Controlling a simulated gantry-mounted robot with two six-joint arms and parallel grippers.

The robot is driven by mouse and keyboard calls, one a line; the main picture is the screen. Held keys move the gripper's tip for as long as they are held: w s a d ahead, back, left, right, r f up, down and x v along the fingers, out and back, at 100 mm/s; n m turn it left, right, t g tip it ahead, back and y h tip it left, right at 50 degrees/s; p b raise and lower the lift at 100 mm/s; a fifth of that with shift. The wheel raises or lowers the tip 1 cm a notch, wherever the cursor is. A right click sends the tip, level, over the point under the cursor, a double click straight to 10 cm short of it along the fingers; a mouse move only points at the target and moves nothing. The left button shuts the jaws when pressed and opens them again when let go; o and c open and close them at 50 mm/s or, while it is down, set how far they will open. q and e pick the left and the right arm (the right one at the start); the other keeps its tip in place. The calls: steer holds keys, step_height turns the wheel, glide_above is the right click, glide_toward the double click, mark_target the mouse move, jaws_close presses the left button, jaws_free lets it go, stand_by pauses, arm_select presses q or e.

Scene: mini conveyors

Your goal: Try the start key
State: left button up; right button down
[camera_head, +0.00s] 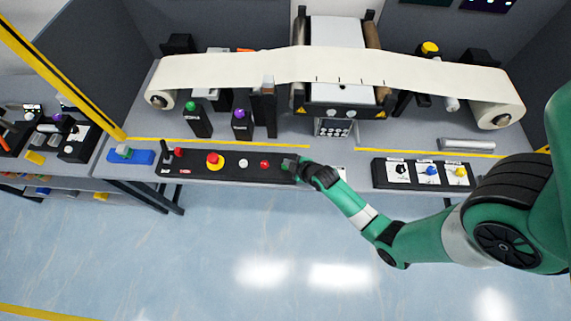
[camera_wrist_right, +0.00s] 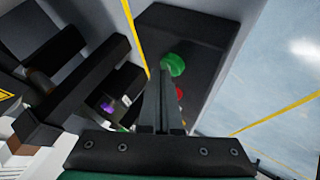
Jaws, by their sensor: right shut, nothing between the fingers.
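A black control panel (camera_head: 262,177) lies along the front edge of the grey bench, with a red-on-yellow button (camera_head: 213,160), a white button (camera_head: 243,163) and a red button (camera_head: 264,164). My right gripper (camera_head: 292,165) is over the panel's right end, its fingers together and empty. In the right wrist view a green round key (camera_wrist_right: 173,65) stands just beyond the tips of my right gripper (camera_wrist_right: 162,72); I cannot tell whether they touch it. In the head view the gripper largely covers that end. My left gripper is not in view.
A paper web (camera_head: 240,68) runs between rolls behind the panel. Posts with a green knob (camera_head: 191,105) and a purple knob (camera_head: 239,113) stand behind it. A second panel (camera_head: 423,184) with several knobs lies to the right. The floor in front is clear.

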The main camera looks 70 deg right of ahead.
steer(key=shift+f, duration=0.3)
stand_by(0.5)
steer(key=shift+r+p, duration=0.75)
steer(key=shift+r, duration=0.1)
step_height(320, 180, up, 5)
steer(key=p, duration=0.5)
steer(key=shift+r, duration=0.1)
stand_by(0.5)
